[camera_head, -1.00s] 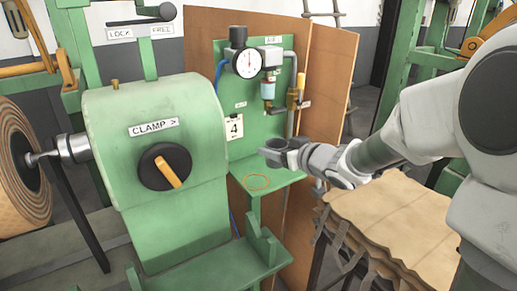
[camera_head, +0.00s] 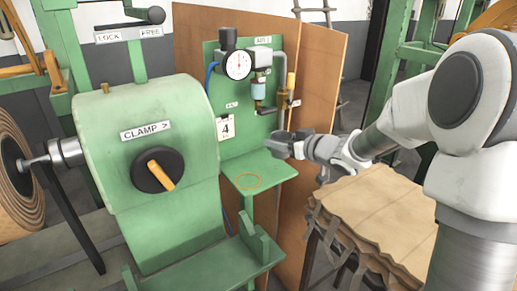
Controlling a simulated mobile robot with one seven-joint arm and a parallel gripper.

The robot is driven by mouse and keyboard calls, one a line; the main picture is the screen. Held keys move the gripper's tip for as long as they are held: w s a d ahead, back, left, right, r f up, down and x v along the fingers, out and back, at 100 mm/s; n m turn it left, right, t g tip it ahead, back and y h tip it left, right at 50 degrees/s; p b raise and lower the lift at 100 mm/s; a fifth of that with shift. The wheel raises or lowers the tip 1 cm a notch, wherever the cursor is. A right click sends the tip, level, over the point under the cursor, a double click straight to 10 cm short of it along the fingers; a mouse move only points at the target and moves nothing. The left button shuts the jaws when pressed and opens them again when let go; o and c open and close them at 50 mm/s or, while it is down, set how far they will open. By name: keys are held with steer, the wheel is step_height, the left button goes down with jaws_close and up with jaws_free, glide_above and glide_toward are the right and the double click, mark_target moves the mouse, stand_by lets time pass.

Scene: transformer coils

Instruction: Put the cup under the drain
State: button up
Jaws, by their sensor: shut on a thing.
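My gripper (camera_head: 290,146) is in front of the right side of the green panel, above the small green shelf (camera_head: 274,169). It is shut on a small grey thing with a dark top, which I take for the cup (camera_head: 279,146); grey on grey, its outline is hard to tell. The air filter with a pale blue bowl (camera_head: 258,91) hangs on the panel. The drain (camera_head: 260,109) is at its dark lower end, up and left of my gripper in the picture.
A green clamp housing (camera_head: 150,215) with a black knob stands left of the shelf. A gauge (camera_head: 237,65) and pipes are on the panel. A brown board (camera_head: 318,75) stands behind. Stacked tan sheets (camera_head: 385,215) lie at lower right.

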steer(key=w+a, duration=0.2)
steer(key=w, duration=0.1)
steer(key=w+a, duration=0.2)
steer(key=w+a+b, duration=0.1)
steer(key=w+a, duration=0.1)
steer(key=w, duration=0.1)
steer(key=shift+w, duration=0.35)
steer(key=shift+w+a+f+b, duration=0.1)
steer(key=shift+f+b, duration=0.1)
steer(key=shift+f, duration=0.15)
steer(key=shift+w+f+b, duration=0.1)
steer(key=shift+f+b, duration=0.05)
steer(key=shift+f, duration=0.2)
step_height(320, 180, down, 6)
steer(key=b, duration=0.3)
steer(key=shift+r, duration=0.2)
steer(key=shift+w+f, duration=0.1)
steer(key=o, duration=1.3)
steer(key=shift+o, duration=0.2)
